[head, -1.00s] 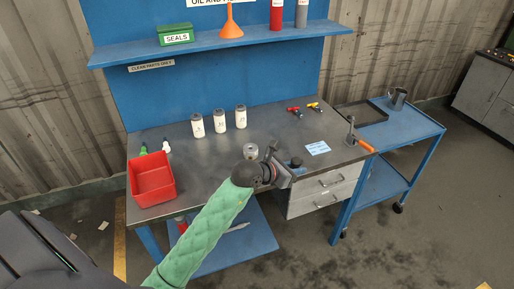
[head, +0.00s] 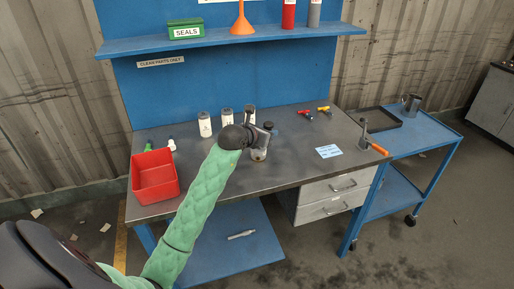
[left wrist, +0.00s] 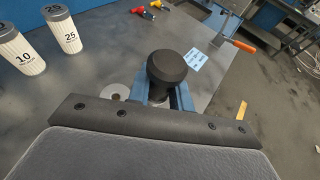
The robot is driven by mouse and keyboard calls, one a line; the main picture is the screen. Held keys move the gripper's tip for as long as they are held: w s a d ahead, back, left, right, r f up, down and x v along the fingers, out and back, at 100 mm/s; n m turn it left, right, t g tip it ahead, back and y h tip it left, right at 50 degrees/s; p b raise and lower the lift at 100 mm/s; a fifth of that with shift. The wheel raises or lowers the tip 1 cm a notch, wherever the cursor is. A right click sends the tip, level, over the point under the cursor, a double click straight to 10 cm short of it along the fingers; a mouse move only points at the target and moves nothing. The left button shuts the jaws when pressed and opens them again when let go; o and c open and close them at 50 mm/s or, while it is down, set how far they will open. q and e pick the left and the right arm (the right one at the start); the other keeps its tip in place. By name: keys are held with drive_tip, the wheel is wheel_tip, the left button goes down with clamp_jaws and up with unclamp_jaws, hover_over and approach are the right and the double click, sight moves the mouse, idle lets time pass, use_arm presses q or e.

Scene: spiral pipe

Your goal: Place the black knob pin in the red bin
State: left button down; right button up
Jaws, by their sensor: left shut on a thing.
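The black knob pin (left wrist: 167,72) is between the fingers of my left gripper in the left wrist view, its round black head facing the camera. In the head view my left gripper (head: 262,141) is above the middle of the bench, shut on the pin, and the dark knob (head: 268,126) shows at its far side. The pin's lower part is hidden. The red bin (head: 158,191) stands at the left front of the bench, left of my gripper. My right gripper is not in view.
A grey metal ring part (head: 258,155) sits on the bench below my gripper. A blue cart (head: 425,135) is on the right.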

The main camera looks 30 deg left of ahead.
use_arm(q)
drive_tip(key=w+a+f+p, duration=0.2)
drive_tip(key=a, duration=0.1)
drive_tip(key=w+a+f+p, duration=0.2)
drive_tip(key=a+f, duration=0.1)
drive_tip(key=a, duration=0.1)
drive_tip(key=w+a+f+p, duration=0.1)
drive_tip(key=w+a+f, duration=0.1)
drive_tip(key=a, duration=0.2)
drive_tip(key=shift+w+f+p, duration=0.3)
drive_tip(key=shift+w+p, duration=0.05)
drive_tip(key=shift+p, duration=0.05)
drive_tip(key=shift+f+p, duration=0.6)
drive_tip(key=shift+f, duration=0.9)
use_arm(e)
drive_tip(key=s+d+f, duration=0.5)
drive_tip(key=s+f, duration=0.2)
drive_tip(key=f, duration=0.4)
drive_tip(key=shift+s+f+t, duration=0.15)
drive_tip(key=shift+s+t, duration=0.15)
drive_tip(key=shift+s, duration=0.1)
use_arm(q)
drive_tip(key=shift+f, duration=0.1)
drive_tip(key=c, duration=1.3)
unclamp_jaws()
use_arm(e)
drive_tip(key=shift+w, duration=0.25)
use_arm(q)
drive_tip(key=shift+o, duration=0.2)
